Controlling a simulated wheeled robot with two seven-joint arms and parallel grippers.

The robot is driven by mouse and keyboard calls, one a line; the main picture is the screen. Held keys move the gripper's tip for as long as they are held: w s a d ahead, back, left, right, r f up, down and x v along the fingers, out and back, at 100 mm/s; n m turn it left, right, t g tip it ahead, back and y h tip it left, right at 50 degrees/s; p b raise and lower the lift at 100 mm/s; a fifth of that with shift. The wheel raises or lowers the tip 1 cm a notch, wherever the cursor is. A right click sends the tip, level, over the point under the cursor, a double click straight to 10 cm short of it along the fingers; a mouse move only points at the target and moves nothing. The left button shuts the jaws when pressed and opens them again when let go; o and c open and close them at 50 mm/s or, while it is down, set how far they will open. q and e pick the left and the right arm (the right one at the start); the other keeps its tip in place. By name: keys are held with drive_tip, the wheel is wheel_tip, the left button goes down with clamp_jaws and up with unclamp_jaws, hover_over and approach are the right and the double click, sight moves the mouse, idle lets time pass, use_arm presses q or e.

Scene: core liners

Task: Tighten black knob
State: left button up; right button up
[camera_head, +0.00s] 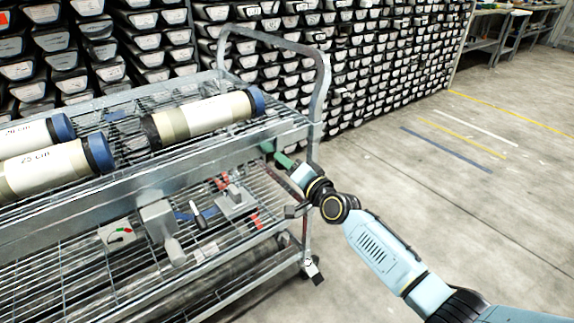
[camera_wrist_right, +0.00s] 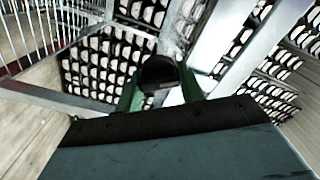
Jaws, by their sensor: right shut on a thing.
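My right gripper (camera_head: 272,151), with green fingers, reaches the right end of the cart's upper shelf, just below its side rail. In the right wrist view the green fingers (camera_wrist_right: 159,82) are shut on the black knob (camera_wrist_right: 158,68), a dark rounded shape between them. In the head view the knob is hidden by the gripper and the rail. My left gripper is not in view.
The metal cart (camera_head: 160,182) carries several core liners (camera_head: 205,116) with blue caps on its upper wire shelf. Its lower shelf holds a grey clamp-like device (camera_head: 234,203) and small tools. Racks of core boxes (camera_head: 370,60) stand behind. The floor (camera_head: 450,190) at right is clear.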

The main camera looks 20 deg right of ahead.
drive_tip(key=m, duration=0.3)
drive_tip(key=shift+f+m, duration=0.1)
drive_tip(key=shift+m, duration=0.2)
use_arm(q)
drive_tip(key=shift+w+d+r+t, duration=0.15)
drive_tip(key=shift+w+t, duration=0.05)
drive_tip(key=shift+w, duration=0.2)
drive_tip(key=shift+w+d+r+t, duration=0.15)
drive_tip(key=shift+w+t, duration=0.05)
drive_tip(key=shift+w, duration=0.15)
use_arm(e)
drive_tip(key=shift+m, duration=1.4)
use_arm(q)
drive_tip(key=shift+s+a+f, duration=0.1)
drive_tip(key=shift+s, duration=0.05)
use_arm(e)
drive_tip(key=o, duration=1)
drive_tip(key=shift+s, duration=0.1)
